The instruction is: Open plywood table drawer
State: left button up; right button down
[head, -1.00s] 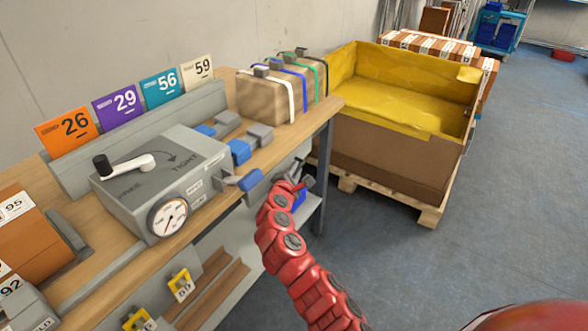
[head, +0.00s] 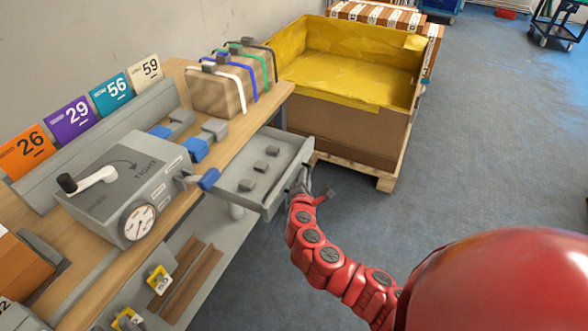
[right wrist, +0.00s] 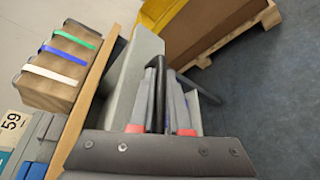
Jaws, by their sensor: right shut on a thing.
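The plywood table (head: 235,107) has a grey drawer (head: 286,164) pulled out from its right front side. The drawer stands open, with several small grey blocks on its floor. My right gripper (head: 304,188), on the red arm, is at the drawer's front panel. In the right wrist view, my right gripper (right wrist: 162,72) is shut on the drawer's dark handle, beside the light grey drawer panel (right wrist: 134,84). The fingers partly hide the handle. My left gripper is in neither current view.
A grey box with crank and dial (head: 130,190) stands on the tabletop near a strapped brown parcel (head: 222,92). A yellow-lined crate (head: 350,135) on a pallet stands right of the table. The blue-grey floor (head: 460,150) is open farther right.

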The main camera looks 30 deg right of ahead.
jog(key=shift+s+d, duration=0.25)
jog(key=c, duration=1.2)
grip_release()
jog(key=shift+o, duration=0.2)
jog(key=p+v, duration=0.3)
jog(key=v, duration=1.4)
jog(key=shift+s, duration=0.2)
jog(key=shift+a, duration=0.1)
